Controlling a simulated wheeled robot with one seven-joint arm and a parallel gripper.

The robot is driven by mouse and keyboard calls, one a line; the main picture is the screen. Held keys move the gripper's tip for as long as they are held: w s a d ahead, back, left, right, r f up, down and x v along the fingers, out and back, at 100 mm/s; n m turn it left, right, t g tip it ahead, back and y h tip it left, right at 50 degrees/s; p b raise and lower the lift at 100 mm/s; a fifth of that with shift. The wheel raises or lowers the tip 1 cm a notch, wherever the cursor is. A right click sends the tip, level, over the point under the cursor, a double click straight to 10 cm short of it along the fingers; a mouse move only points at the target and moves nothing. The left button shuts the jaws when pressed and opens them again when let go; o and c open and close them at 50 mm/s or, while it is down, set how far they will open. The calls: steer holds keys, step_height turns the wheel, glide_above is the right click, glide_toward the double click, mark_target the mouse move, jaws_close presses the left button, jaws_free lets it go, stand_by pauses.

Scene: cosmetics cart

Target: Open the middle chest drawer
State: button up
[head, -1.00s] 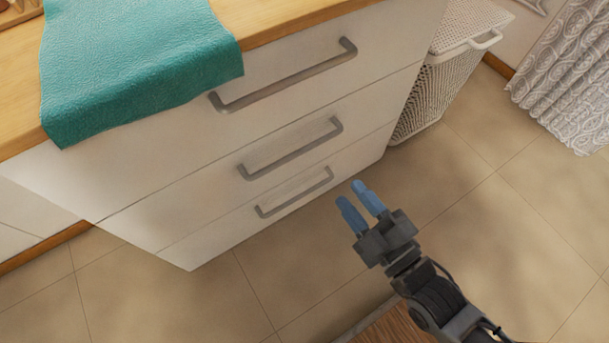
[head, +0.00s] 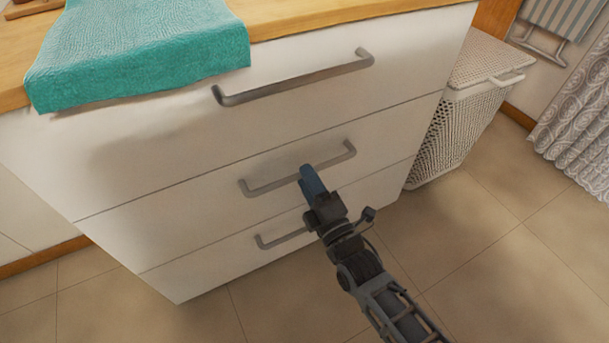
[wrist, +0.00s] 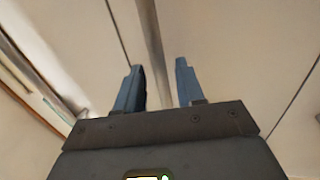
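The white chest has three drawers, and the middle drawer (head: 215,205) is shut, its front flush with the others. Its grey bar handle (head: 275,184) runs across the front. My gripper (head: 308,172) is at the middle of this handle and hides part of it. In the wrist view my gripper (wrist: 158,66) has its two blue fingers apart, and the handle (wrist: 149,25) runs between them in the picture. The fingers do not appear closed on it. Whether they touch it I cannot tell.
The top drawer handle (head: 295,84) is above, and the bottom drawer handle (head: 280,239) is partly hidden by my arm. A teal towel (head: 140,50) hangs over the wooden top's edge. A white wicker basket (head: 455,125) stands to the right. The tiled floor (head: 480,260) in front is clear.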

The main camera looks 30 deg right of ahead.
steer(key=shift+w+r, duration=0.2)
steer(key=shift+w, duration=0.9)
jaws_close()
